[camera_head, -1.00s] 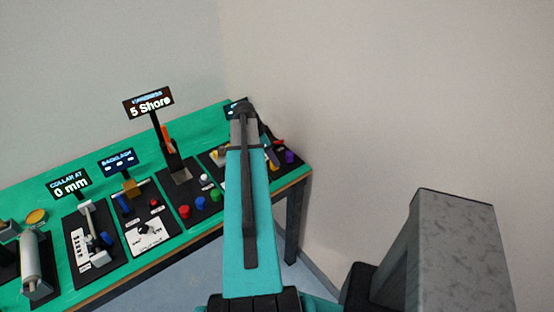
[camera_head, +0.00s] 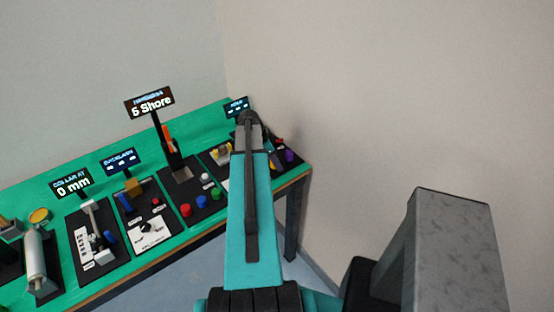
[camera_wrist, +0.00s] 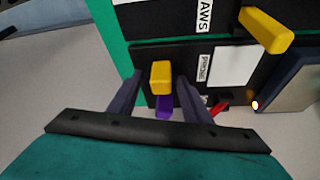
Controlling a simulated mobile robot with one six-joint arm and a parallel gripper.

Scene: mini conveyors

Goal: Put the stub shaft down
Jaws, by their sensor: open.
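My gripper (camera_wrist: 160,80) is open in the wrist view, with its two dark fingers apart over a dark station panel. A yellow block (camera_wrist: 160,77) lies between the fingertips in the picture, with a gap on each side. A purple piece (camera_wrist: 164,106) shows just below it. I cannot tell for sure which piece is the stub shaft; no label on it is readable. In the head view my arm hides most of the gripper at the right end of the bench. A purple piece (camera_head: 289,155) shows beside it there.
The green bench (camera_head: 190,132) carries several black stations with displays, including a "6 Shore" sign (camera_head: 149,103). Another yellow block (camera_wrist: 266,30) and a grey plate (camera_wrist: 290,85) sit right of my gripper in the wrist view. A wall stands close behind the bench.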

